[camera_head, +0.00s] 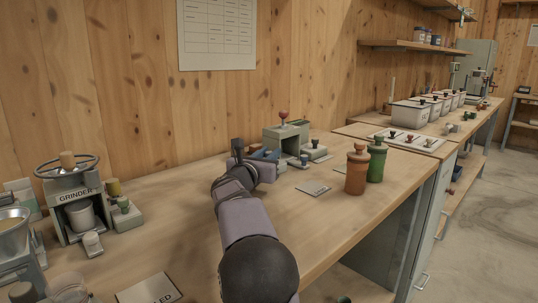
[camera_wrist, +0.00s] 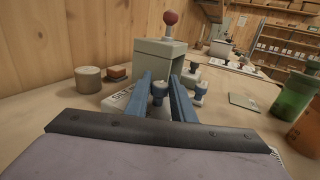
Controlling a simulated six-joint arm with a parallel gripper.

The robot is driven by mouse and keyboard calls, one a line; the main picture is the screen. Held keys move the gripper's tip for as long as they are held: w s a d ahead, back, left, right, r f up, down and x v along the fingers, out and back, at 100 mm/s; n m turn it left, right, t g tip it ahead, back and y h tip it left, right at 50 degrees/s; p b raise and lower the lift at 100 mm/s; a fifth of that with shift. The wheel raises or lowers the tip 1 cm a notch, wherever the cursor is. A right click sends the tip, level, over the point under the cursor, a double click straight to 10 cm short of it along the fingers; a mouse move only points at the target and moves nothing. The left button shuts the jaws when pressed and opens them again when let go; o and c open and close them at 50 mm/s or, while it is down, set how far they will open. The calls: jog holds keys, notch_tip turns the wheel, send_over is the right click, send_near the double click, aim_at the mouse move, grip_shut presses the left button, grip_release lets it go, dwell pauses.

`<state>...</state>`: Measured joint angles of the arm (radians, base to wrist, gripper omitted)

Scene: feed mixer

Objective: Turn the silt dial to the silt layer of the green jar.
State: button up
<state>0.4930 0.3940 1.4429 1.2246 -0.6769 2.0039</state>
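The green jar (camera_head: 376,162) stands upright on the bench, right of my arm. It also shows at the right edge of the wrist view (camera_wrist: 293,98). It looks opaque and no silt layer shows. The silt dial (camera_wrist: 159,91) is a small pale knob on a dark base, beside a plate with partly hidden lettering (camera_wrist: 115,101) that seems to read "SILT". My gripper (camera_wrist: 160,82) has its two blue fingers apart, one on either side of the dial, with gaps visible. Contact cannot be told. In the head view my gripper (camera_head: 256,160) covers the dial.
A grey device with a red ball knob (camera_head: 283,116) stands just behind my gripper. Another small knob (camera_wrist: 200,91) is close on the right. An orange jar (camera_head: 356,172) touches or nearly touches the green one. A grinder (camera_head: 76,200) stands left. The bench front is mostly clear.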

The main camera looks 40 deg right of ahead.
grip_shut()
jog(key=shift+f+b, duration=0.15)
jog(key=shift+b, duration=0.3)
jog(key=shift+s+d+f+n+t+y+b, duration=0.1)
jog(key=shift+n+t+y+b, duration=0.5)
jog(key=shift+b, duration=0.6)
jog(key=n+t+y+b, duration=0.2)
jog(key=t+b, duration=0.1)
jog(key=b, duration=0.2)
jog(key=shift+t, duration=0.3)
jog(key=shift+r+n+t+y+b, duration=0.25)
jog(key=shift+n+t+y+b, duration=0.3)
jog(key=shift+n+b, duration=0.2)
jog(key=o, duration=0.5)
grip_release()
